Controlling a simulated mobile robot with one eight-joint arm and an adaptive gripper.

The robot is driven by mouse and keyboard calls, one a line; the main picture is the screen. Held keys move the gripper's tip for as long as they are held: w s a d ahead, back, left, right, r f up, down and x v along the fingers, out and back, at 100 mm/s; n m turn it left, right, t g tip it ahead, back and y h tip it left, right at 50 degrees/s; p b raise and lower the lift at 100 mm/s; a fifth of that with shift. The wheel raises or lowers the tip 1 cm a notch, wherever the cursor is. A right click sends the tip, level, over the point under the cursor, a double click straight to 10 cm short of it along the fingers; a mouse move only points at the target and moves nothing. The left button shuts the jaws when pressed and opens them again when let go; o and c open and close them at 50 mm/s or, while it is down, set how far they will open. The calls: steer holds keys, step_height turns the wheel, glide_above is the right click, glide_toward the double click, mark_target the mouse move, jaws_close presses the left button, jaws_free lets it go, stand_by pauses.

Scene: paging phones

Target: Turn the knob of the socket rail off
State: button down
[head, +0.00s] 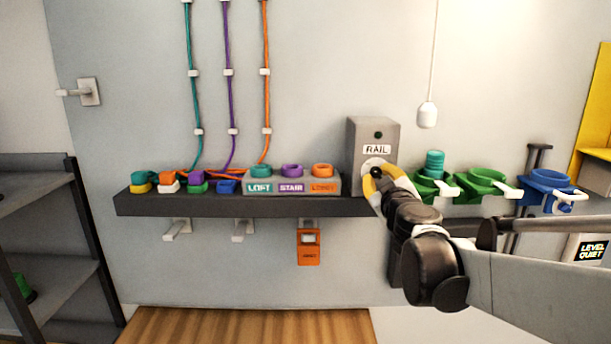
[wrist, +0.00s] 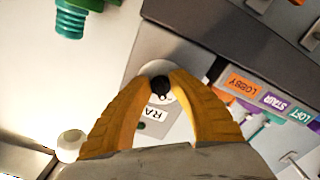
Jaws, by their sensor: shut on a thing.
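The socket rail box (head: 358,135) is a grey box labelled RAIL, standing on the dark shelf in the head view. A small dark round spot (head: 378,135) shows above its label. Its black knob (wrist: 160,86) sits on a pale round plate (wrist: 157,72) in the wrist view. My gripper (head: 377,173) is at the lower front of the box. Its two yellow fingers (wrist: 160,88) are closed around the knob, one on each side. The fingers hide part of the plate and the label. The knob's exact turn angle is hard to tell.
The dark shelf (head: 220,204) carries a grey block with LOFT, STAIR and LOBBY sockets (head: 291,183) left of the box. Green holders (head: 487,184) and a blue holder (head: 547,183) stand to the right. A white pull (head: 427,115) hangs above. An orange tag (head: 309,247) hangs below.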

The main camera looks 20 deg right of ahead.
steer(key=shift+n, duration=1)
steer(key=c, duration=1.2)
jaws_free()
steer(key=shift+d, duration=0.1)
steer(key=v, duration=1.2)
steer(key=shift+r, duration=0.1)
